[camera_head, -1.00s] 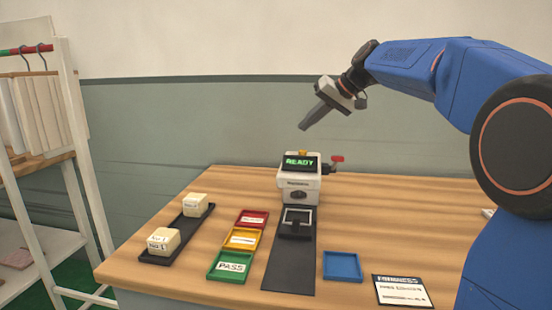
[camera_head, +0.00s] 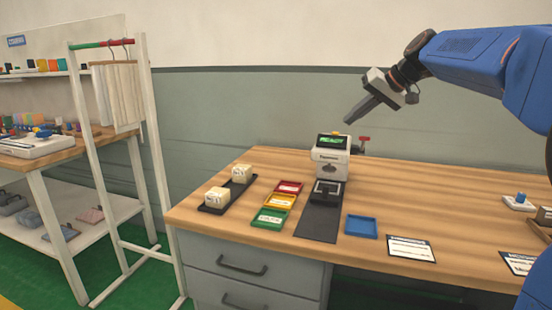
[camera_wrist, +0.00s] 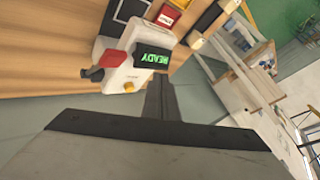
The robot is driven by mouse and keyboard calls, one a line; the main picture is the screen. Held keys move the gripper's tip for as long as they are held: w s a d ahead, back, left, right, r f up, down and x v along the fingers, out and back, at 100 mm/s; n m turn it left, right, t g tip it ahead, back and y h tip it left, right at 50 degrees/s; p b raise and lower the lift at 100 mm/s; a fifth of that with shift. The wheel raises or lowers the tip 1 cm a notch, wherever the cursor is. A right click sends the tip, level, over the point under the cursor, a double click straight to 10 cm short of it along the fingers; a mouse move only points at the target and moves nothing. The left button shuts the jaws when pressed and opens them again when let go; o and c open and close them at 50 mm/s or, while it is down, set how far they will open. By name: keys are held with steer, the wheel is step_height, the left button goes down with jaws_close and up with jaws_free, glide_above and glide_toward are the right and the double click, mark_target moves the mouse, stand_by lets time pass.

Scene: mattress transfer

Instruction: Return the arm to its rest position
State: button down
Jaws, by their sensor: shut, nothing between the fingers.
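My gripper (camera_head: 350,121) hangs in the air above the back of the wooden table (camera_head: 420,195), its shut fingers pointing down and to the left. Nothing is between the fingers. My blue arm reaches in from the right. Below the fingers stands a white machine (camera_head: 331,166) with a green READY screen and a red knob at its side. In the wrist view, the shut fingers (camera_wrist: 160,80) point toward the machine (camera_wrist: 125,74), apart from it.
A black tray (camera_head: 214,209) holds two cream blocks. Red, yellow and green trays (camera_head: 268,220) stand beside a dark mat (camera_head: 318,226). A blue tray (camera_head: 361,227) and cards (camera_head: 411,248) lie to the right. A white rack (camera_head: 163,180) and shelving (camera_head: 50,165) stand at left.

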steer(key=s+d+f+h, duration=0.2)
steer(key=s+f, duration=0.8)
steer(key=s, duration=0.4)
steer(key=s+d+f+g+h, duration=0.1)
steer(key=s+d+f+h, duration=0.1)
steer(key=s+f, duration=0.9)
steer(key=s+d+f+h, duration=0.2)
steer(key=s+f, duration=0.8)
steer(key=s, duration=0.6)
steer(key=shift+s+f+m+h, duration=0.3)
steer(key=shift+f, duration=0.05)
